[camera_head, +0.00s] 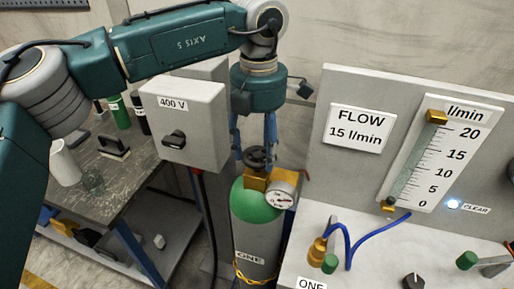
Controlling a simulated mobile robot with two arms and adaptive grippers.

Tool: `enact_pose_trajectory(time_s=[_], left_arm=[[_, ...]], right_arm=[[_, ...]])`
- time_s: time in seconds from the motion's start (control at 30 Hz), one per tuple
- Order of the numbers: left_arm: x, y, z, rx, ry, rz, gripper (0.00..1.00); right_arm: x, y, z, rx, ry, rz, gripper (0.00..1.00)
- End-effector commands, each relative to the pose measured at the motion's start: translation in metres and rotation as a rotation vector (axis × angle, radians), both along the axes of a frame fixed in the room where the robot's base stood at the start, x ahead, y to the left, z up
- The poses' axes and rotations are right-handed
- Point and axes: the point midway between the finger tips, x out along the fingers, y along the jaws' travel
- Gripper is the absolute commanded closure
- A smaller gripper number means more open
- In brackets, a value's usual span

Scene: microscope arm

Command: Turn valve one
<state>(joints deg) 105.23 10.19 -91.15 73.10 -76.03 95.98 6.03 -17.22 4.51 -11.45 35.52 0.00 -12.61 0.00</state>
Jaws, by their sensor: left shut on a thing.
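The gas cylinder (258,223) has a green shoulder, a grey body and a label reading ONE. Its brass valve body (257,180) carries a dark handwheel (258,158) on top and a round gauge (281,195) on the right side. My left gripper (256,147) points straight down from above, with its blue fingers shut on the dark handwheel. The fingers hide part of the wheel. My right gripper is not in view.
A grey 400 V box (184,122) stands close left of the cylinder. At right, a panel has a FLOW 15 l/min sign (359,129) and a flow scale (440,155). A dark-topped workbench (118,178) holds several items at left.

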Motion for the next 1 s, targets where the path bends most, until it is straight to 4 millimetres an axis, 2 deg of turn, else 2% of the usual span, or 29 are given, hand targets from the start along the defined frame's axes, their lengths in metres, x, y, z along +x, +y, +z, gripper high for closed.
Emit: enact_pose_trajectory(time_s=[0.03, 0.2, 0.23, 0.3, 0.67, 0.77, 1.0], left_arm=[[0.004, -0.002, 0.006, -0.011, -0.016, 0.003, 0.71], [0.004, -0.003, 0.006, -0.011, -0.016, 0.003, 0.71], [0.004, -0.003, 0.006, -0.011, -0.016, 0.003, 0.41], [0.003, -0.003, 0.005, -0.011, -0.014, 0.003, 0.27], [0.001, -0.001, 0.005, -0.005, -0.005, 0.002, 0.26], [0.002, -0.002, 0.015, -0.006, -0.007, 0.002, 0.26], [0.002, -0.003, 0.064, -0.005, -0.008, 0.002, 0.26]], right_arm=[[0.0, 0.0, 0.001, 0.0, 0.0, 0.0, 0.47], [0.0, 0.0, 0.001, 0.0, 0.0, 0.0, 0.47], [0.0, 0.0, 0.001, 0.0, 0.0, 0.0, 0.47], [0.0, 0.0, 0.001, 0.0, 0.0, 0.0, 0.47], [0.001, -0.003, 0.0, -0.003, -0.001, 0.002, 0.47], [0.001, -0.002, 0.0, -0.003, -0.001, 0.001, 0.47], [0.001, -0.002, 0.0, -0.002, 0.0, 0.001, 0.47]])
